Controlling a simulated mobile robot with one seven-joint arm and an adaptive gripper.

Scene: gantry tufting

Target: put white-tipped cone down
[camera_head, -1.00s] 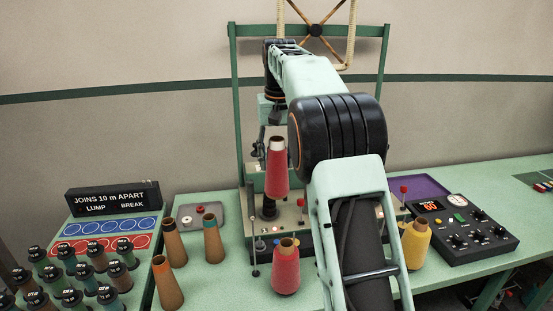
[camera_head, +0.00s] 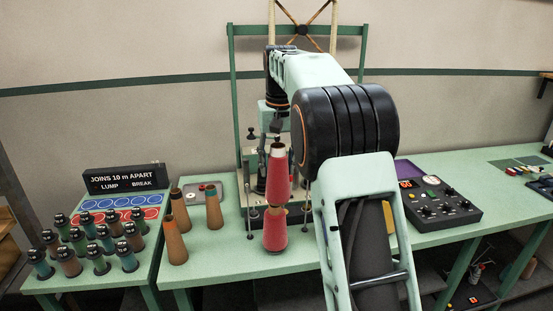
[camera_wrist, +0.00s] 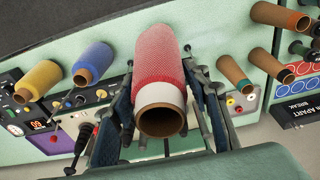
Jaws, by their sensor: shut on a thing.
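The white-tipped cone (camera_head: 279,178) is red, with a white band at its narrow top. It is upright in the head view and fills the middle of the wrist view (camera_wrist: 160,62). My gripper (camera_wrist: 166,95) is shut on it, one finger on each side. A second red cone (camera_head: 275,234) with a tan tip stands on the green table (camera_head: 222,262), directly below the held cone in the head view. The held cone's base overlaps its tip there; I cannot tell whether they touch. My arm hides part of the table.
Brown cones (camera_head: 175,240) stand to the left, beside a grey tray (camera_head: 196,190). A rack of small dark-capped spools (camera_head: 90,240) and a "JOINS 10 m APART" sign (camera_head: 122,178) are further left. A control box (camera_head: 440,205) sits right. Yellow (camera_wrist: 38,82) and blue (camera_wrist: 92,62) cones show in the wrist view.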

